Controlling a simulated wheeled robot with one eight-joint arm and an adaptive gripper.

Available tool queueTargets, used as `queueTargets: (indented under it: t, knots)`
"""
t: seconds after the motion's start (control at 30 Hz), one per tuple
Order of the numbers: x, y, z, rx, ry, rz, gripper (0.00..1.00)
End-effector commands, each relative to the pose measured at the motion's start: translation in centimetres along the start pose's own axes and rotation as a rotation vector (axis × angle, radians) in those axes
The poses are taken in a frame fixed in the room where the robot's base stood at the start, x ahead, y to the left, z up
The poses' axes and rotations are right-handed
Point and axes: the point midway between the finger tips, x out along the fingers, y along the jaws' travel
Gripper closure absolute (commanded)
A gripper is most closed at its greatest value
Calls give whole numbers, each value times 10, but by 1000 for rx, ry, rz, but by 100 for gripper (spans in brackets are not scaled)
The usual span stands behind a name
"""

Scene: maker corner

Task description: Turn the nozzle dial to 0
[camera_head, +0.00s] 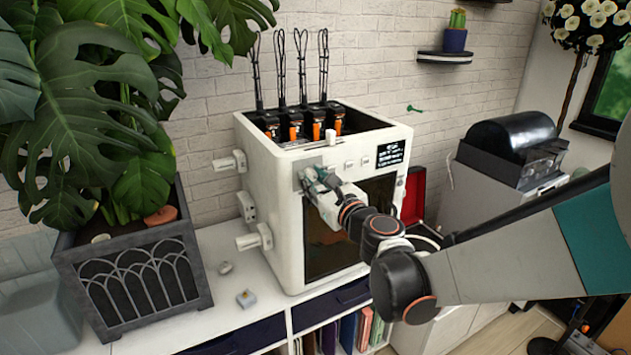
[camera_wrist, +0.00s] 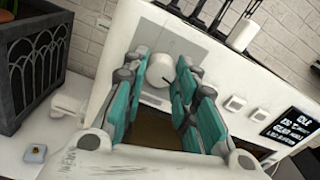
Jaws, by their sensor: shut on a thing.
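The white round nozzle dial (camera_wrist: 160,70) sits on a grey plate on the front of the white printer (camera_head: 272,220). In the wrist view a small dark mark shows near its lower right edge; its numbers are not readable. My gripper (camera_wrist: 163,64) has its teal fingers on both sides of the dial and is shut on it. In the head view my gripper (camera_head: 312,178) is at the upper left of the printer's front and hides most of the dial.
Small square buttons (camera_wrist: 235,103) and a dark display (camera_wrist: 289,124) are right of the dial. A potted plant (camera_head: 135,270) stands left of the printer. Small items (camera_head: 246,298) lie on the white cabinet top. A red box (camera_head: 413,195) is on the right.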

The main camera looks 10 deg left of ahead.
Motion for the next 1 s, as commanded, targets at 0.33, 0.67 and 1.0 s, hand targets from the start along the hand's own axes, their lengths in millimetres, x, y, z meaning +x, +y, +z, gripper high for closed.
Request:
queueTargets:
  t: [0.33,0.67,1.0]
  knots:
    - [0,0,-1,-326,0,0,98]
    - [-1,-1,0,-640,0,0,98]
    - [-1,-1,0,-963,0,0,98]
